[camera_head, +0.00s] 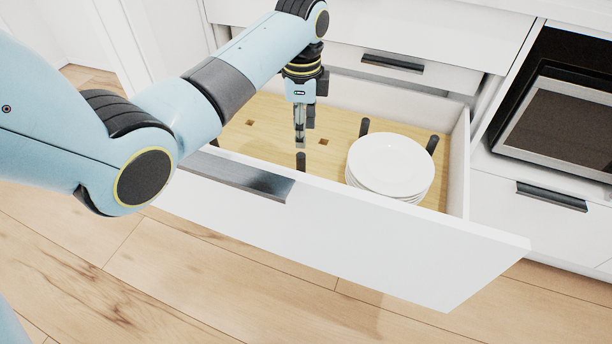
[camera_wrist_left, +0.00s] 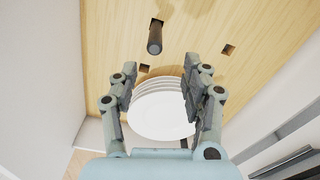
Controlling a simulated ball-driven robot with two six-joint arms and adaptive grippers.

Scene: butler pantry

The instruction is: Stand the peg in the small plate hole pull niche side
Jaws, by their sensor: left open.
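In the wrist view a dark peg (camera_wrist_left: 155,38) shows beyond my left gripper (camera_wrist_left: 160,88), outside the jaws. The jaws are open and empty, pointing down above the drawer board. Square holes show in the pale wooden board (camera_head: 270,112): one near the peg (camera_head: 323,141), one farther left (camera_head: 250,122). The wrist view shows holes too (camera_wrist_left: 228,49). My right gripper is not in view.
A stack of white plates (camera_head: 390,165) stands to the right in the open drawer, with dark posts (camera_head: 364,126) (camera_head: 432,144) behind and beside it. The white drawer front (camera_head: 350,225) with its handle (camera_head: 245,178) rises in front. My left arm hides the drawer's left part.

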